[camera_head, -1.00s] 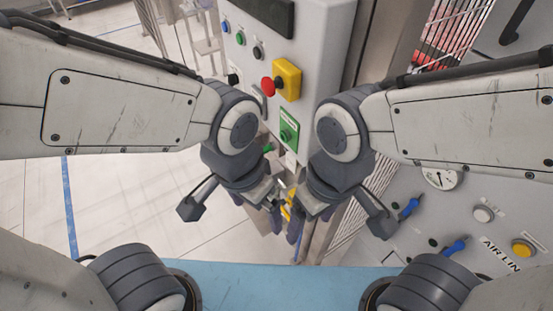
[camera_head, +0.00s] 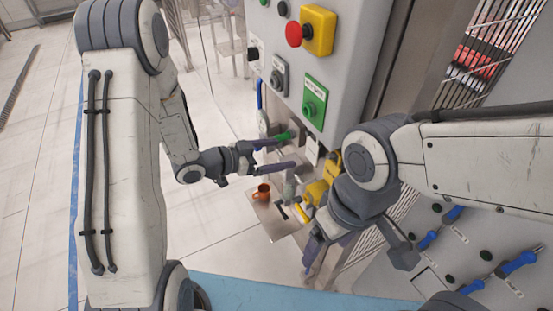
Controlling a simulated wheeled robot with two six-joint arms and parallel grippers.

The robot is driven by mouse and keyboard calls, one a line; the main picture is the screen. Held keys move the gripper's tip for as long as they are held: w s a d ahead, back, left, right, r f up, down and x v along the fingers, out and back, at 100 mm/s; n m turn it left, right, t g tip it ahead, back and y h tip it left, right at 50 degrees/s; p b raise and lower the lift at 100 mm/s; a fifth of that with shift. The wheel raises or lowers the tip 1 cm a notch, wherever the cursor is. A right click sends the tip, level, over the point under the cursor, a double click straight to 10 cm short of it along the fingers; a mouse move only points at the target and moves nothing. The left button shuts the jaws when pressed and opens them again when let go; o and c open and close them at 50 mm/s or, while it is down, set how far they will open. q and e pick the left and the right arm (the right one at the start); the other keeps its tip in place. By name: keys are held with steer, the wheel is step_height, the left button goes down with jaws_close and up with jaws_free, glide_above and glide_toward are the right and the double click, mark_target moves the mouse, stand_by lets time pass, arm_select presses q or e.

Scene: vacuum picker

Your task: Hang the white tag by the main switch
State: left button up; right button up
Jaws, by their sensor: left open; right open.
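A grey control cabinet (camera_head: 355,62) fills the upper middle of the head view. It carries a green plate with a green knob (camera_head: 313,108), a grey rotary knob (camera_head: 278,78) and a red button on a yellow box (camera_head: 294,34). I cannot tell which control is the main switch. A small white plate or tag (camera_head: 312,150) shows just below the green plate. Another white piece (camera_head: 263,124) hangs under a blue strip at the cabinet's left edge. My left gripper (camera_head: 284,157) is open below the cabinet, pointing right. My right gripper (camera_head: 314,268) points down, open, nearer me.
Below the cabinet is a small shelf (camera_head: 268,222) with an orange mug (camera_head: 262,193) and a dark tool. Yellow items (camera_head: 317,192) are close to my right gripper. A grey panel with blue-handled tools (camera_head: 518,262) is at lower right. The floor at left is free.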

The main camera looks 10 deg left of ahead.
mark_target(312, 147)
arm_select(q)
steer(key=p+x, duration=0.1)
steer(key=x, duration=0.9)
steer(key=shift+d+r, duration=0.1)
steer(key=shift+d, duration=0.1)
steer(key=c, duration=1.3)
steer(key=shift+a+r+p, duration=0.15)
steer(key=shift+r+p, duration=0.25)
steer(key=shift+r, duration=0.1)
steer(key=shift+c, duration=0.2)
steer(key=shift+s+a, duration=0.15)
steer(key=shift+s+a, duration=0.65)
steer(key=shift+a, duration=0.25)
steer(key=shift+s+a, duration=0.7)
steer(key=shift+a, duration=0.25)
